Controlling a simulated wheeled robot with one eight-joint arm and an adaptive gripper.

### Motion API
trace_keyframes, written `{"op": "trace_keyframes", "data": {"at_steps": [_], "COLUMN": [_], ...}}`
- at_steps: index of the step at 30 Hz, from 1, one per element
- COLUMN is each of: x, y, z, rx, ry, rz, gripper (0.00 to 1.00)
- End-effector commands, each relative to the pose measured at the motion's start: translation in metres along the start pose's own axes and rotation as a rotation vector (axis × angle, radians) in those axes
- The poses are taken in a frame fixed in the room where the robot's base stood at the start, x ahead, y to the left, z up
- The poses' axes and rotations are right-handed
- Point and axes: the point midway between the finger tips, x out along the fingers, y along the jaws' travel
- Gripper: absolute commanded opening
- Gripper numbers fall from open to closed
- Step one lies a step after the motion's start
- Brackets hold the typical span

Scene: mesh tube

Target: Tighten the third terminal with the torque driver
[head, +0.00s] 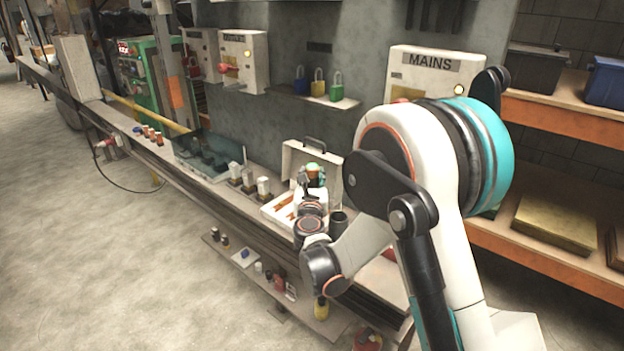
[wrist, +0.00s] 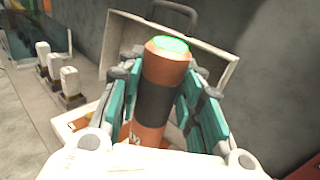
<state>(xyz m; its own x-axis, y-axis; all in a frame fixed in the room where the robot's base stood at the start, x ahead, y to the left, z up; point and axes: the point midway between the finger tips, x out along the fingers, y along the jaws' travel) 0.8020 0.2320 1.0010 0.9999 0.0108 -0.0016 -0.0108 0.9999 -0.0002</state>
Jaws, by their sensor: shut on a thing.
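My gripper (wrist: 160,100) is shut on the torque driver (wrist: 157,90), an upright, slightly tilted orange cylinder with a black band and a green ring on top. Teal-padded fingers press on both sides of it. The driver's lower end is hidden behind my gripper's body. In the head view the driver (head: 314,172) shows at the open white case (head: 299,158); I cannot tell whether it is clear of the case. Three white-topped posts (head: 248,182), perhaps the terminals, stand in a row to the left, apart from my gripper. They also show in the wrist view (wrist: 56,70).
A clear-sided box (head: 200,158) with dark parts stands left of the posts. The case lid (wrist: 215,62) rises behind the driver. A dark cup (head: 338,222) stands close to my wrist. A padlock shelf (head: 310,98) and MAINS box (head: 430,62) are on the wall.

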Motion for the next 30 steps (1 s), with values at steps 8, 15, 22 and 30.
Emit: {"op": "trace_keyframes", "data": {"at_steps": [8,15,22,30], "x": [0.0000,0.0000,0.0000,0.0000], "y": [0.0000,0.0000,0.0000,0.0000], "z": [-0.0030,-0.0054,-0.0078,-0.0075], "rx": [0.000,-0.001,0.000,0.000], "ry": [0.000,0.000,0.000,0.000], "rz": [0.000,0.000,0.000,0.000], "gripper": [0.04,0.04,0.04,0.04]}}
